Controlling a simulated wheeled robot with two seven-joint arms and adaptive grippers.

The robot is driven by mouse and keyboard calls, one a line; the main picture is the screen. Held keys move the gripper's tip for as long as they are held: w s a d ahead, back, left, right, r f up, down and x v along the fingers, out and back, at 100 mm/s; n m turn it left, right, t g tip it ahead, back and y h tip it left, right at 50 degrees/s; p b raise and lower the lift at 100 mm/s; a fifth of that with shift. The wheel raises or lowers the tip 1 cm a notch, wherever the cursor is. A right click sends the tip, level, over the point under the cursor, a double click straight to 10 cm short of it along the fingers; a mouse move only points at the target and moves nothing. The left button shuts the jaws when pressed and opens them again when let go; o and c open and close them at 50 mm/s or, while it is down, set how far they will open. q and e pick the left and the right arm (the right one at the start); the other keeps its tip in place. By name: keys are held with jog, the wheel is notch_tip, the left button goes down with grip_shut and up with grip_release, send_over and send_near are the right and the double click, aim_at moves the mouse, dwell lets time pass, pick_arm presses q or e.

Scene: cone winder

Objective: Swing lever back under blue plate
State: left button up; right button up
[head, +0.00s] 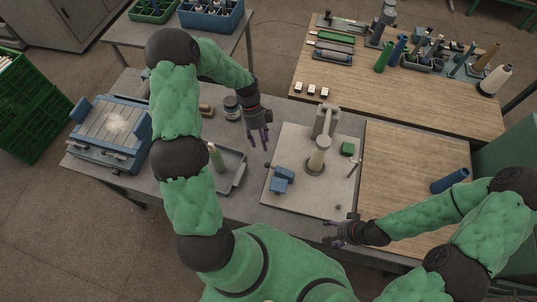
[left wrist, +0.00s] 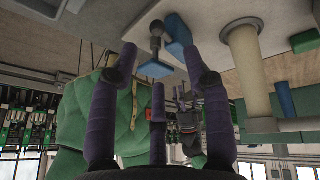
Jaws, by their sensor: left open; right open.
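A pale board (head: 300,195) carries a cone winder with a grey bracket (head: 327,118) and a cream cone (head: 318,160). Blue parts (head: 282,180) stand left of the cone; they look like a plate and a block. In the left wrist view a blue plate (left wrist: 155,69) shows beside a dark, knobbed lever (left wrist: 157,33), with a blue block (left wrist: 177,32) close by. I cannot pick out the lever in the head view. My left gripper (head: 262,136) is open and empty, above and left of the board. My right gripper (head: 334,232) is open and empty near the board's front edge.
A green block (head: 347,148) and a thin rod (head: 354,168) lie right of the cone. A grey tray (head: 238,178) is left of the board, and a jar (head: 232,107) stands behind it. A blue cylinder (head: 449,181) lies on the otherwise clear wooden top (head: 405,175).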

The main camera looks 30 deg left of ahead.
aim_at(267, 163)
pick_arm(q)
jog(key=x, duration=1)
jog(key=shift+s+d, duration=0.1)
jog(key=shift+s, duration=0.1)
grip_shut()
